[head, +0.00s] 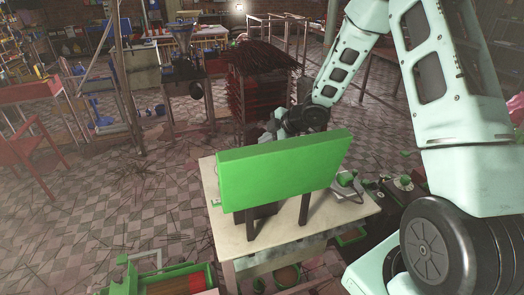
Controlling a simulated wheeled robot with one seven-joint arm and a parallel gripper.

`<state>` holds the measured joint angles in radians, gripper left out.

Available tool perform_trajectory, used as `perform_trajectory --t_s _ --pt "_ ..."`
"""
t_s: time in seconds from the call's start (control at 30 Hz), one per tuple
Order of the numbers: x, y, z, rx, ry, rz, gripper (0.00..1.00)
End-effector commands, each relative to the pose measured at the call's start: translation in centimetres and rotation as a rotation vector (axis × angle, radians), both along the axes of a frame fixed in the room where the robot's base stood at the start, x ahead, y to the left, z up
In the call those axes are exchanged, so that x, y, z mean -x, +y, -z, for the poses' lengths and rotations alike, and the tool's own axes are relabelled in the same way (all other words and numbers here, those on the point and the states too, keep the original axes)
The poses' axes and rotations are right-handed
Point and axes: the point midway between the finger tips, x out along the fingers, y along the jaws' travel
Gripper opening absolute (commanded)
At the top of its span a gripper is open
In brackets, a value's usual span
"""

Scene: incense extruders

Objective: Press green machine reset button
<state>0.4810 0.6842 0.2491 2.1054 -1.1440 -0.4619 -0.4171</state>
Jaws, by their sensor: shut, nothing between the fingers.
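A green machine housing (282,170), a wide box-like panel on dark legs, stands on a pale table (322,222) in the middle of the head view. I see a plain broad side and the top edge of it. No reset button can be made out on these faces. My gripper (272,128) is just behind the top edge of the housing, at the end of my arm reaching in from the right. It is shut and empty. Its fingertips are largely hidden by the housing, so I cannot tell whether they touch anything.
Small green and grey machine parts (347,180) sit at the table's right side. Another green machine (165,280) with a red cylinder is at the bottom left. A dark rack (262,85) stands behind the table. A red chair (35,150) is at left. The tiled floor between is littered with sticks.

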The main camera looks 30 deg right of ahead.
Motion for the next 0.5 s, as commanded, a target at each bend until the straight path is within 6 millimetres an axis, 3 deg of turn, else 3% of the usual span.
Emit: perform_trajectory --t_s 0.03,0.23,0.5 --pt "0.0 0.0 -1.1 0.0 0.0 0.0 0.0" --pt "0.0 0.0 -3.0 0.0 0.0 0.0 0.0" --pt "0.0 0.0 -3.2 0.0 0.0 0.0 0.0"
